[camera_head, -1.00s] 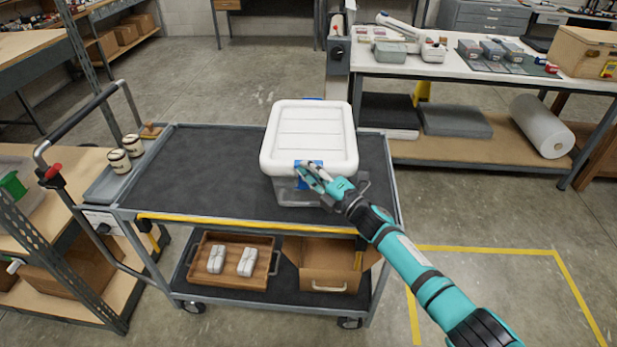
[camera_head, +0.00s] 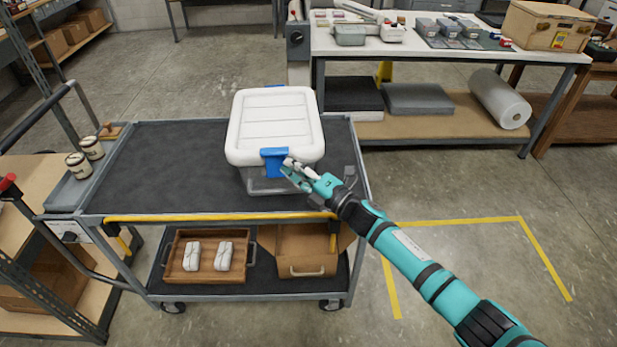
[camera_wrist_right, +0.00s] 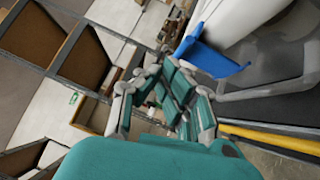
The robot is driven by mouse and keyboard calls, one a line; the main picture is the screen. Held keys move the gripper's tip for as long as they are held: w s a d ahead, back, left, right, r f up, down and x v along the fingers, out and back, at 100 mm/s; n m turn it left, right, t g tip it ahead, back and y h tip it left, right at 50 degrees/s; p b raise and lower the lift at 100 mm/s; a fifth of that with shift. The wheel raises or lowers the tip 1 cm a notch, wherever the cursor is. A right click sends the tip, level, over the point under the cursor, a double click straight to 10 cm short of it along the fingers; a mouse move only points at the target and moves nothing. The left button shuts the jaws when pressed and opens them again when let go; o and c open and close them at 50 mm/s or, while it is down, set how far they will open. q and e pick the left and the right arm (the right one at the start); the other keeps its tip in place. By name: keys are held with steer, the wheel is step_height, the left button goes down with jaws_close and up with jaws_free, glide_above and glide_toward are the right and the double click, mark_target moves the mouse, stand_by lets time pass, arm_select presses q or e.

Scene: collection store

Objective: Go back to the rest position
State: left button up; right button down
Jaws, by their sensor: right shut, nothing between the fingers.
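My right gripper (camera_head: 290,169) is shut and empty, beside the front of the lidded box. It also shows in the right wrist view (camera_wrist_right: 165,95), with the blue latch close by on its right. The box (camera_head: 275,125) has a white lid, a clear body and a blue latch (camera_head: 274,162) on its front. The box stands on the dark top of the cart (camera_head: 165,165). The latch also shows in the right wrist view (camera_wrist_right: 215,62). In the head view the gripper overlaps the box's front edge; I cannot tell whether it touches. My left gripper is not in view.
The cart has a yellow front edge (camera_head: 220,217). Its lower shelf holds a wooden tray (camera_head: 238,271) with two wrapped items and an open cardboard box (camera_head: 307,269). A workbench (camera_head: 440,51) stands behind. Floor to the right, with yellow tape (camera_head: 455,220), is clear.

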steer(key=r+v, duration=0.1)
steer(key=v, duration=0.5)
steer(key=s+d+f+m+h, duration=0.1)
steer(key=d+f+m+h, duration=0.3)
steer(key=f, duration=0.5)
steer(key=s+d+f+m+h, duration=0.1)
steer(key=d+f+m+h, duration=0.15)
steer(key=f+m, duration=0.45)
steer(key=s+d+f+m+g+h, duration=0.1)
steer(key=s+d+f+m+h, duration=0.2)
steer(key=f, duration=0.5)
steer(key=s+d+f+m+g, duration=0.1)
steer(key=s+d+f, duration=0.2)
steer(key=s+f, duration=0.4)
steer(key=s+d+f+m+g+h, duration=0.1)
steer(key=s+d+f+m+h, duration=0.15)
steer(key=f, duration=0.55)
steer(key=s+d+f+m+g, duration=0.1)
steer(key=s+f+m+g, duration=0.2)
steer(key=s, duration=1)
steer(key=s+d+f+m+g+h, duration=0.1)
steer(key=s+d+f+m+g, duration=0.1)
steer(key=s+f, duration=0.7)
steer(key=s+d+f+m+g+h, duration=0.1)
steer(key=s+f+m+g, duration=0.3)
steer(key=s, duration=1.4)
steer(key=shift+d+f+b, duration=0.4)
steer(key=shift+d+f, duration=0.3)
steer(key=shift+f, duration=0.25)
